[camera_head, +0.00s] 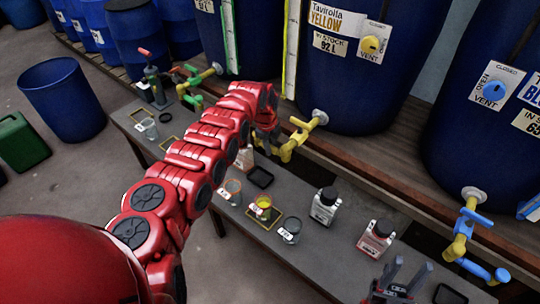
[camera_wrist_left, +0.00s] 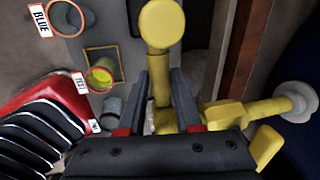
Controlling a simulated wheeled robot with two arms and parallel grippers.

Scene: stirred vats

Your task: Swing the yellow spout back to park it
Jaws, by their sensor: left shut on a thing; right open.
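The yellow spout (camera_head: 288,148) hangs from the tap of the large blue vat labelled Tavirolla Yellow (camera_head: 340,82), above the bench's back edge. In the left wrist view, the spout (camera_wrist_left: 155,32) runs up between the fingers, with its round end towards the top. My left gripper (camera_head: 266,142) is at the spout and shut on it; its fingers flank the spout in the left wrist view (camera_wrist_left: 162,98). My red arm hides part of this area in the head view. My right gripper (camera_head: 398,282) is open and empty at the bottom right, near the bench.
A blue spout (camera_head: 462,245) hangs at the right, green taps (camera_head: 190,90) at the left.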

